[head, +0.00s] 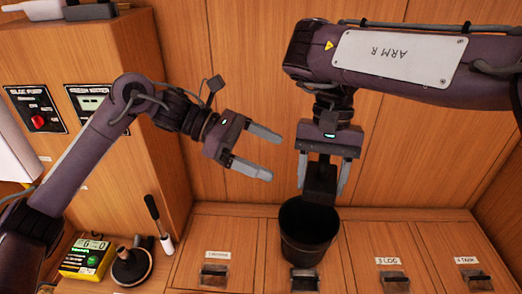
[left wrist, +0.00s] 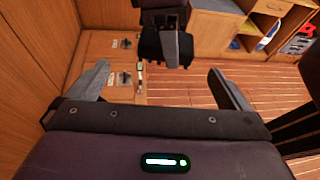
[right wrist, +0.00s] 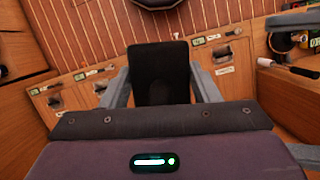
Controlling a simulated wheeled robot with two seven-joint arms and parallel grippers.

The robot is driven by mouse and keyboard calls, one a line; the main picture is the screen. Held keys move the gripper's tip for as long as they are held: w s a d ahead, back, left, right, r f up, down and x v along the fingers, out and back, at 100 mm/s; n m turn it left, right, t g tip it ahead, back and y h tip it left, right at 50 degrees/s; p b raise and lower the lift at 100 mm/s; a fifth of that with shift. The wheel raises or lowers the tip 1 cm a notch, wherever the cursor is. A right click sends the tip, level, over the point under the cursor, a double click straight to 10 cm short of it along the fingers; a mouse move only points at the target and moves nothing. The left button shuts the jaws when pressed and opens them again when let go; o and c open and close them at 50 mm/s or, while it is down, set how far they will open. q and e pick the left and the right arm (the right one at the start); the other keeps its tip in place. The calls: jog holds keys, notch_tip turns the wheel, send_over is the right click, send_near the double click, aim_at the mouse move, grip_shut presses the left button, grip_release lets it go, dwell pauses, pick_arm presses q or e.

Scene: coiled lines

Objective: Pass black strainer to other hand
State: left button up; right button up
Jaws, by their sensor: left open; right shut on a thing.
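The black strainer (head: 308,232) is a deep round cup with a flat upright handle. My right gripper (head: 321,176) points down and is shut on that handle, with the cup hanging below it. In the right wrist view the flat black handle (right wrist: 160,75) stands between the fingers, and only the edge of the cup shows at the top. My left gripper (head: 274,157) is open and empty, to the left of the handle and apart from it, its fingers pointing right. In the left wrist view the open fingers (left wrist: 160,80) frame empty space, with the right gripper and dark strainer beyond.
Below is a wooden bench front with labelled hatches (head: 388,262). A yellow-green meter (head: 88,258), a black round-based thing with a wooden handle (head: 132,265) and a black-and-white marker-like thing (head: 160,225) stand at lower left. A wooden cabinet (head: 110,150) rises at left.

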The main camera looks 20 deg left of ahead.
aim_at(312, 176)
pick_arm(q)
jog(key=shift+m, duration=0.5)
jog(key=x, duration=0.7)
jog(key=s+x, duration=0.1)
jog(key=x, duration=0.3)
jog(key=shift+s+d, duration=0.1)
jog(key=shift+d, duration=0.2)
jog(key=c, duration=0.9)
jog(key=shift+s, duration=0.1)
jog(key=shift+c, duration=0.2)
pick_arm(e)
jog(key=o, duration=1.1)
pick_arm(q)
jog(key=shift+d, duration=0.1)
pick_arm(e)
jog(key=shift+a, duration=0.1)
jog(key=shift+s+a, duration=0.1)
